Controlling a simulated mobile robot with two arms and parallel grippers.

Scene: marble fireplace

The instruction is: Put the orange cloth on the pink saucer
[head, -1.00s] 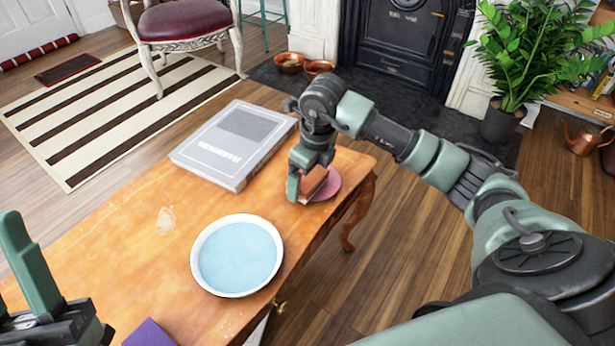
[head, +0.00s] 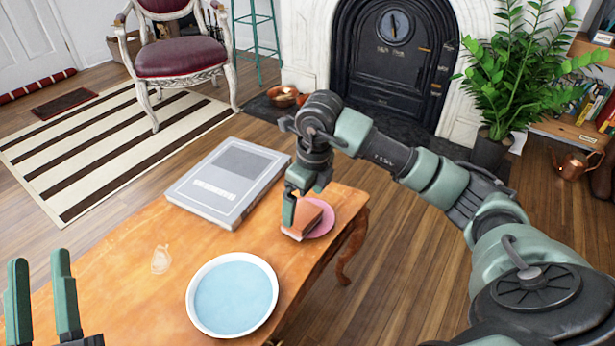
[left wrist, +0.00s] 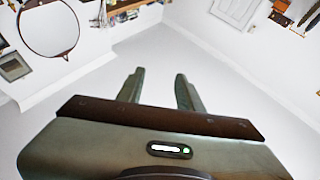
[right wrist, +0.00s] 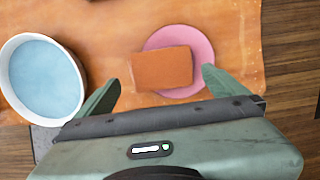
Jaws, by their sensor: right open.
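The orange cloth (head: 304,218), a folded block, lies partly on the pink saucer (head: 325,222), with its left end reaching past the saucer's rim. In the right wrist view the cloth (right wrist: 161,68) covers the lower left part of the saucer (right wrist: 194,42). My right gripper (head: 301,205) is just above the cloth. In the right wrist view its fingers (right wrist: 159,84) are spread apart with the cloth between and beyond them, not gripped. My left gripper (head: 38,262) is open and empty at the lower left; its fingers (left wrist: 157,82) are apart in the left wrist view.
A white bowl with a blue inside (head: 233,295) stands on the wooden table (head: 125,275). A grey book (head: 228,183) lies behind it. The saucer is near the table's right end. A chair (head: 180,57) and a plant (head: 510,80) stand beyond.

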